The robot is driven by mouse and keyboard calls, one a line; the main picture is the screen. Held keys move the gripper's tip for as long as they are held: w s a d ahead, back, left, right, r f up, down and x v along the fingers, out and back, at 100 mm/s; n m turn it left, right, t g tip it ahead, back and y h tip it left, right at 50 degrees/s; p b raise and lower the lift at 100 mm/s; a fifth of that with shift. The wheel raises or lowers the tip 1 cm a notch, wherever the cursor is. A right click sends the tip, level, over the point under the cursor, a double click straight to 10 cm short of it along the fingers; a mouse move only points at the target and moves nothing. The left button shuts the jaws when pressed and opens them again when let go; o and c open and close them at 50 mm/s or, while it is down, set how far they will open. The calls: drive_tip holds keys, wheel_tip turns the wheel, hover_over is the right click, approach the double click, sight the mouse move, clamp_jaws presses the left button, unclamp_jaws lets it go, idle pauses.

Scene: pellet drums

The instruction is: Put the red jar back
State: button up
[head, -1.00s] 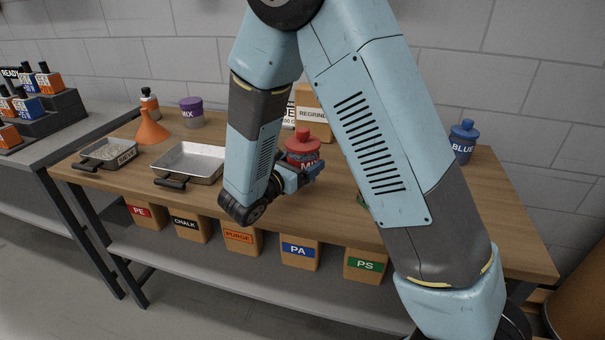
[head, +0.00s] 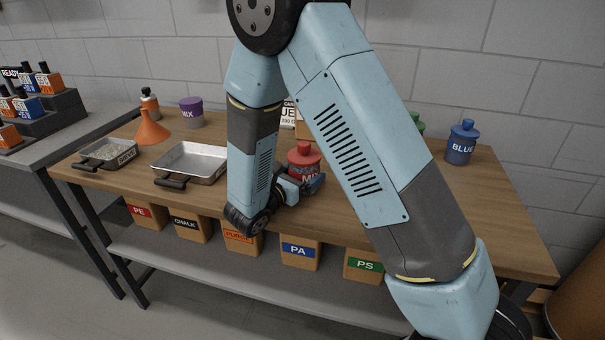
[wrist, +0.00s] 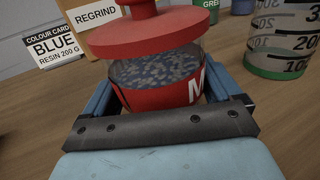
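The red jar (head: 304,165), with a red knobbed lid and a red band with white letters, is over the middle of the wooden bench. My gripper (head: 302,187) is shut on the red jar, one finger on each side. In the wrist view the jar (wrist: 165,92) fills the space between the fingers (wrist: 160,100), and bluish pellets show through its clear part. The jar looks upright. I cannot tell whether its base touches the bench. The blue jar (head: 461,143) stands at the back right, and the green jar (head: 418,123) is partly hidden behind my arm.
A carton labelled REGRIND (wrist: 108,22) and a blue colour card (wrist: 54,47) stand behind the jar. A measuring beaker (wrist: 282,42) stands to its right in the wrist view. Metal trays (head: 190,162), an orange funnel (head: 152,129) and a purple-lidded tub (head: 191,112) are left.

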drive_tip(key=shift+o, duration=0.6)
drive_tip(key=shift+s+a+r, duration=0.1)
drive_tip(key=shift+r, duration=0.05)
drive_tip(key=v, duration=1.1)
drive_tip(key=shift+s+a, duration=0.25)
drive_tip(key=shift+a, duration=0.05)
